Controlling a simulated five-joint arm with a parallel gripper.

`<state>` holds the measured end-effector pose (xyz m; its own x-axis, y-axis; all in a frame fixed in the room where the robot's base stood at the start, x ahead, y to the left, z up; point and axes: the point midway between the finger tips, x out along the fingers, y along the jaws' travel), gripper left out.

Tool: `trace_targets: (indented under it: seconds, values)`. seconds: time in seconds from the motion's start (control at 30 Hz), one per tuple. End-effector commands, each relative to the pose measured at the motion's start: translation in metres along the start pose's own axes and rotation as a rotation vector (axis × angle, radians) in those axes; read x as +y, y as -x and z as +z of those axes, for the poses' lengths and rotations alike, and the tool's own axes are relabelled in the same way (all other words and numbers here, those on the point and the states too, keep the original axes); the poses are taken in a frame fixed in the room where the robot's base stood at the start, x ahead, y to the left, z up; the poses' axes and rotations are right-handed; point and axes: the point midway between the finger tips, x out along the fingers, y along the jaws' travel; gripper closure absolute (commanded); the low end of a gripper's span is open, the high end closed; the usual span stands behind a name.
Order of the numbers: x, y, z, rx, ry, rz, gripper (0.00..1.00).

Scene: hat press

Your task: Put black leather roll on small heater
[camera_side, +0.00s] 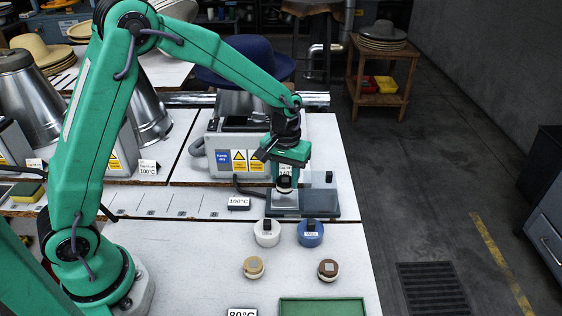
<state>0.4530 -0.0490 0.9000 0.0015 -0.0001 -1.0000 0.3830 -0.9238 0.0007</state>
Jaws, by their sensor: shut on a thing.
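My gripper (284,172) points down and is shut on a small round thing with a black top and pale side, which looks like the black leather roll (285,183). The roll is upright, over the left part of a small grey-blue device with clear walls, which looks like the small heater (318,211). I cannot tell whether the roll touches the heater. The gripper partly hides the roll's top and the heater's back.
A grey machine with a blue hat (244,60) stands behind.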

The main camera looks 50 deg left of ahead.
Motion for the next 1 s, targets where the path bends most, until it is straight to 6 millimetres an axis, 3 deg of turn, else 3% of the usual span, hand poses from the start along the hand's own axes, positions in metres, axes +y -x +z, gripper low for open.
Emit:
trace_targets:
  seconds: [0.3,0.77,0.8,1.0]
  values:
    - [0.0,-0.031,0.001,-0.003,0.0,-0.002,0.86]
    - [0.0,-0.035,0.001,-0.001,0.0,-0.001,0.86]
    - [0.0,-0.035,0.001,-0.001,0.0,0.0,0.56]
    - [0.0,-0.035,0.001,-0.001,0.0,-0.001,0.55]
